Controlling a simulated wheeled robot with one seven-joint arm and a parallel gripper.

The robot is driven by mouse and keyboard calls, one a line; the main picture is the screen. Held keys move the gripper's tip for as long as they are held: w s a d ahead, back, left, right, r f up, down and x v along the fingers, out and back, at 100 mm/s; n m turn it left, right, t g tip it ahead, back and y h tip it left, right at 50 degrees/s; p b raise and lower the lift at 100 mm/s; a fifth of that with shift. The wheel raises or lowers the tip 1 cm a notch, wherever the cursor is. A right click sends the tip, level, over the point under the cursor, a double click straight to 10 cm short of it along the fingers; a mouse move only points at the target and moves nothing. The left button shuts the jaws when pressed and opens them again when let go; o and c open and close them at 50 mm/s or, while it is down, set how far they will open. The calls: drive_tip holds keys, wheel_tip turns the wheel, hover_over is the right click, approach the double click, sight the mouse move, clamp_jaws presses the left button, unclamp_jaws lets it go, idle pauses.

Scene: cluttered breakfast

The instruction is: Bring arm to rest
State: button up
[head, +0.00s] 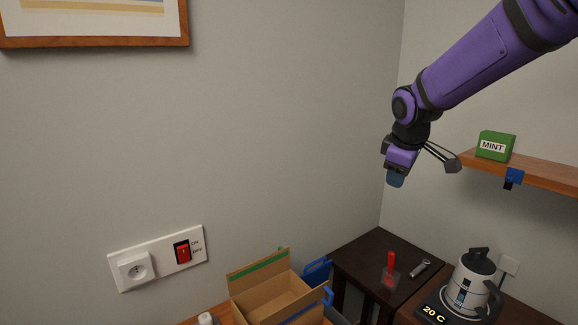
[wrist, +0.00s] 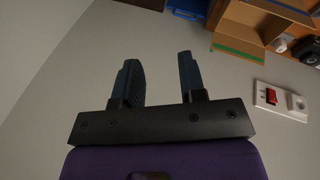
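My purple arm reaches in from the upper right of the head view. My gripper (head: 395,180) hangs in the air in front of the wall corner, left of the shelf and above the dark side table. In the wrist view my gripper (wrist: 162,82) shows two dark blue fingers spread apart, with nothing between them. Behind the fingers there is only grey wall.
A wooden shelf (head: 545,174) holds a green MINT box (head: 496,146) at right. Below are a dark table (head: 372,250) with a red-handled item (head: 391,265), a kettle (head: 472,275) and an open cardboard box (head: 262,290). A socket and red switch (head: 182,252) are on the wall.

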drive_tip(key=s+d+r+m, duration=0.2)
drive_tip(key=s+m, duration=0.3)
drive_tip(key=s, duration=1.1)
drive_tip(key=s+d+r+m, duration=0.3)
drive_tip(key=s+m, duration=0.2)
drive_tip(key=s, duration=1)
drive_tip(key=shift+s+m+t+y, duration=0.3)
drive_tip(key=shift+s+y, duration=0.05)
drive_tip(key=shift+y, duration=0.05)
